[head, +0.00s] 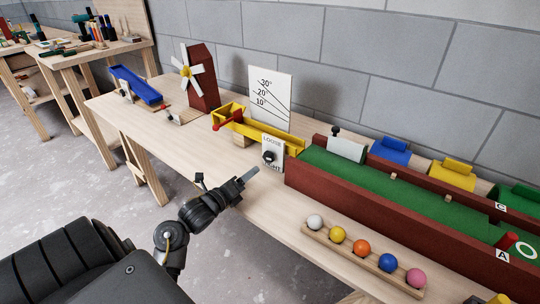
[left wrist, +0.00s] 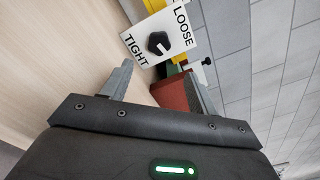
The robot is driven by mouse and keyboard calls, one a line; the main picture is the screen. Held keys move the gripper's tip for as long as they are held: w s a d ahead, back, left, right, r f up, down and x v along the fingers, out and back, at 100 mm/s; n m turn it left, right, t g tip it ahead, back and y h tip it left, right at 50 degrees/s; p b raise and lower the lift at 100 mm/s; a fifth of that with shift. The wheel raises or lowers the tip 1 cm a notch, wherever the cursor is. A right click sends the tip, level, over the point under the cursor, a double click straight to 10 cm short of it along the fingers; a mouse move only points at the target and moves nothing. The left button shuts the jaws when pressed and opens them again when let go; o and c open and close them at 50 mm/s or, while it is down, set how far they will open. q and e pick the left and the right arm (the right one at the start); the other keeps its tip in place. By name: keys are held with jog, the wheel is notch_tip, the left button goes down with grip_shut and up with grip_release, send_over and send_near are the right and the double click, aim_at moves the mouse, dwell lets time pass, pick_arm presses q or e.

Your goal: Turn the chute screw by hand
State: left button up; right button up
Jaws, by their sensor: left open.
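The chute screw is a black knob (head: 269,156) on a white plate (head: 273,146), at the near end of the yellow chute (head: 284,139). In the left wrist view the knob (left wrist: 158,43) shows a pale pointer mark, between the words TIGHT and LOOSE on the plate (left wrist: 140,46). My left gripper (head: 250,174) is open and empty, just in front of and below the knob, apart from it. Its two fingers (left wrist: 161,85) spread on either side below the plate in the left wrist view. My right gripper is not in view.
A dark red-walled green lane (head: 390,188) stands right of the plate. A rack of coloured balls (head: 361,247) lies in front of it. An angle board (head: 270,92), a windmill (head: 200,80) and a blue chute (head: 135,85) stand behind.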

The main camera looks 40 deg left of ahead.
aim_at(267, 158)
pick_arm(q)
jog(key=shift+r, duration=0.1)
jog(key=shift+w+a, duration=0.2)
jog(key=shift+w, duration=0.05)
jog(key=w, duration=0.8)
jog(key=shift+w+a, duration=0.15)
jog(key=shift+w, duration=0.7)
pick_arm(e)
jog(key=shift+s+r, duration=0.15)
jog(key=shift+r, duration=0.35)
pick_arm(q)
jog(key=shift+c, duration=0.4)
